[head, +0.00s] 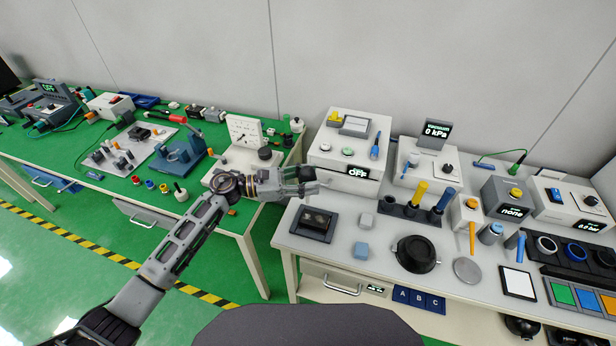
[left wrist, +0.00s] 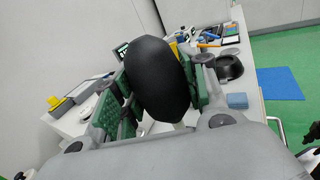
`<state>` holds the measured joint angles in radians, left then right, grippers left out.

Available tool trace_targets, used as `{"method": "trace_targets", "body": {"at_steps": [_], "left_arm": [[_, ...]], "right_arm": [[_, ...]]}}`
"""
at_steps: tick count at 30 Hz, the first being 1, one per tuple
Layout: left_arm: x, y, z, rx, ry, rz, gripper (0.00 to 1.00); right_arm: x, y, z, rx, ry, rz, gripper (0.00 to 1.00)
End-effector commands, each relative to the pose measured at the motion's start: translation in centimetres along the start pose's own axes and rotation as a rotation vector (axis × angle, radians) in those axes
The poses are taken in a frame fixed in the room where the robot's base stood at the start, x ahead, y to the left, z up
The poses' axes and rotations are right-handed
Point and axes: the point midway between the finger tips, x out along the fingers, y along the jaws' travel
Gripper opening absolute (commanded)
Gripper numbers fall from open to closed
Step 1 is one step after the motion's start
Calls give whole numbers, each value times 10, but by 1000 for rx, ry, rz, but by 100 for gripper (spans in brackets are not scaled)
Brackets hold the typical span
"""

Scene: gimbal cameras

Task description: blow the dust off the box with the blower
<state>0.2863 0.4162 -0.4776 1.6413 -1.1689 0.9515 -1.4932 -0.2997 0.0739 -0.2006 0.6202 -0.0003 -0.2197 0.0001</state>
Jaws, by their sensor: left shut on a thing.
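My left gripper (head: 312,180) reaches in from the left, above the gap between the green table and the grey bench. In the left wrist view its green-padded fingers (left wrist: 155,100) are shut on a black rounded bulb, the blower (left wrist: 158,75). The blower's nozzle is not clear in either view, and in the head view the bulb is hard to make out. A dark grey open-topped box (head: 314,222) sits at the left front of the grey bench, just below and near the gripper. Its dark inside shows faint brownish marks. My right gripper is not in view.
Behind the gripper stands a white device (head: 347,150) with an OFF display. Right of the box are small grey and blue blocks (head: 361,250) and a black round dish (head: 415,254). The green table (head: 130,190) at left holds several tools and fixtures.

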Motion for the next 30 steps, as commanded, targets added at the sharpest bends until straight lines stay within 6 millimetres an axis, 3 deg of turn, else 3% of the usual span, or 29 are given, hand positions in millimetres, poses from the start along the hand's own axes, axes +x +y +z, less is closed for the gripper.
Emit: {"method": "trace_targets", "body": {"at_steps": [14, 25, 26, 30], "left_arm": [[0, -2, -28, -1, -1, 1, 16], [0, -3, -29, 0, -1, 0, 16], [0, -3, -29, 0, -1, 0, 42], [0, -3, -29, 0, -1, 0, 24]], "right_arm": [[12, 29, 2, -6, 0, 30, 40], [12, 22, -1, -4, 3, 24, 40], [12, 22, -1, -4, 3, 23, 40], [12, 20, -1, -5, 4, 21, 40]]}}
